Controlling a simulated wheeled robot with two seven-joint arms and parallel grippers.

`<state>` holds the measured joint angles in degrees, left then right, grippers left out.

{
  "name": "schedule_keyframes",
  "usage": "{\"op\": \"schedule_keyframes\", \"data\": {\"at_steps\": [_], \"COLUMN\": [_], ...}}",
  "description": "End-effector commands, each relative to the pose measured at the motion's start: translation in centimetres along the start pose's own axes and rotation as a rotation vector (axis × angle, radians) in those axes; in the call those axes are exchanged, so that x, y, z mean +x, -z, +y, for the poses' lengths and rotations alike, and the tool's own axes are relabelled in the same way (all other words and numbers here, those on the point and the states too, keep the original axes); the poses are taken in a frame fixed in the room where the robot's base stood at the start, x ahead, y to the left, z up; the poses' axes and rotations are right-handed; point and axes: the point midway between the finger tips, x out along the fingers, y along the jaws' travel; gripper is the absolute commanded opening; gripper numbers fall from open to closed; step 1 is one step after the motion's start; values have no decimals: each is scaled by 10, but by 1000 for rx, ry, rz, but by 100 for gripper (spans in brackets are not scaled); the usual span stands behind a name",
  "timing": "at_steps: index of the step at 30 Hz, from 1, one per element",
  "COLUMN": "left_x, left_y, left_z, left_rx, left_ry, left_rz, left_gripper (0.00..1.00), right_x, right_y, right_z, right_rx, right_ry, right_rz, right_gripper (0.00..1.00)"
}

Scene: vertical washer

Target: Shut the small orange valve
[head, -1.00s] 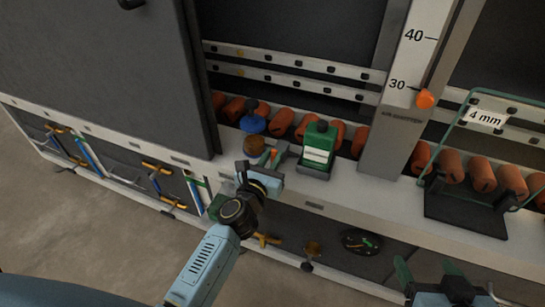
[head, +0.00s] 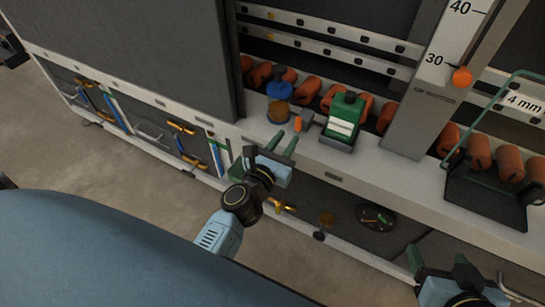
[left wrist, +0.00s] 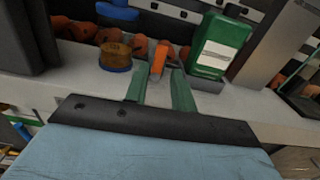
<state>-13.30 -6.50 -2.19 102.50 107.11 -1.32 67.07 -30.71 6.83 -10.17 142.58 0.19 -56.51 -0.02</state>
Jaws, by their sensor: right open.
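The small orange valve (head: 298,124) is an orange handle on a grey fitting on the washer's pale ledge, left of a green bottle. In the left wrist view the orange handle (left wrist: 159,58) stands upright between my finger lines, just beyond the tips. My left gripper (head: 281,146) is open and empty at the ledge's front edge, a little short of the valve; its green fingers (left wrist: 160,80) are spread in the left wrist view. I see no contact with the valve. My right gripper (head: 438,257) is open and empty in front of the washer at lower right.
A blue-capped brown pot (head: 279,106) stands left of the valve, and the green bottle (head: 343,117) in a grey holder right of it. An orange knob (head: 462,76) sits on the ruler column. Orange rollers (head: 306,90) line the back. A dark door panel (head: 140,50) rises at left.

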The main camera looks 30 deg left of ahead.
Motion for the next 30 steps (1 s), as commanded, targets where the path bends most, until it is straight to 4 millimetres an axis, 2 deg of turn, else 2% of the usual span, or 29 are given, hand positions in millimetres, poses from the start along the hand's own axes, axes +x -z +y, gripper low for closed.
{"op": "schedule_keyframes", "data": {"at_steps": [1,6,12,30], "left_x": [-13,-45,-66,-72], "left_y": [2,2,2,0], "left_z": [0,0,0,0], "left_rx": [-1,-1,0,1], "left_ry": [-1,-2,0,0], "left_rz": [3,3,1,0], "left_gripper": [25,25,25,25], "right_x": [1,2,3,2], "right_y": [2,14,30,35], "right_z": [0,-3,-6,-7], "right_rx": [0,-1,-2,-2], "right_ry": [1,7,14,16], "right_rz": [11,84,176,203], "right_gripper": [72,72,72,72]}}
